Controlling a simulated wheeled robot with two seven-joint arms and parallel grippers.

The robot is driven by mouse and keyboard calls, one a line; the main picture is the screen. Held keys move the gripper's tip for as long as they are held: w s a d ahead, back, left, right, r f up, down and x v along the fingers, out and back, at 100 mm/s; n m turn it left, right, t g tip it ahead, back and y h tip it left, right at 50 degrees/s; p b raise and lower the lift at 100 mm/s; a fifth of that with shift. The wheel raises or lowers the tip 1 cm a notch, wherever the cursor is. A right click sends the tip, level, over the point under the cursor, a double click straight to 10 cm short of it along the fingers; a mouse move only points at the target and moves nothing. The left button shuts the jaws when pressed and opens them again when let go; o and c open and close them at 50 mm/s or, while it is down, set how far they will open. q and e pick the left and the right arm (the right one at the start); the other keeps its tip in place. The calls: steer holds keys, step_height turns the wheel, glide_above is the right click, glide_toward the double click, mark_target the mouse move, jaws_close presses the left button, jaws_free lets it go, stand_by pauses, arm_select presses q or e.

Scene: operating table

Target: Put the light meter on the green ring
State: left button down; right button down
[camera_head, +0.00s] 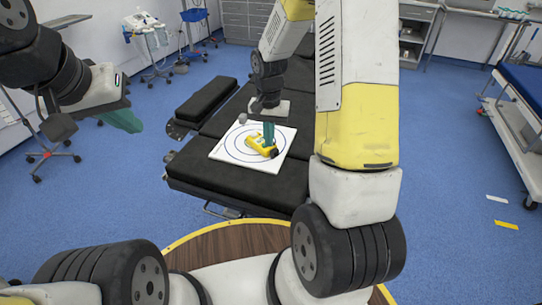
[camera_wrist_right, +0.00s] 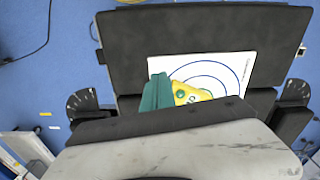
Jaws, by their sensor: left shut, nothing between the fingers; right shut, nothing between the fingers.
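The yellow light meter (camera_head: 262,148) lies on the white board (camera_head: 221,152), toward its right side in the head view, over the printed rings. In the right wrist view, the light meter (camera_wrist_right: 190,93) shows yellow with green parts, partly hidden by my fingers. My left gripper (camera_head: 124,121) is shut and empty, off to the left above the floor.
A small grey object (camera_head: 242,118) stands at the board's far edge. The board lies on the black operating table (camera_head: 240,186), whose side pad (camera_head: 206,100) is at the left. A blue-topped trolley (camera_head: 525,85) stands at far right. Open blue floor (camera_head: 450,180) lies between.

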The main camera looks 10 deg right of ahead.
mark_target(273, 150)
step_height(273, 150, down, 11)
steer(key=shift+f, duration=0.1)
steer(key=shift+w+d, duration=0.3)
steer(key=shift+w, duration=0.3)
steer(key=shift+w+d, duration=0.25)
steer(key=shift+w, duration=0.3)
steer(key=shift+w+d, duration=0.25)
steer(key=shift+w, duration=0.45)
steer(key=shift+w+d, duration=0.35)
steer(key=shift+w, duration=0.4)
steer(key=shift+w+d, duration=0.35)
steer(key=shift+w, duration=0.35)
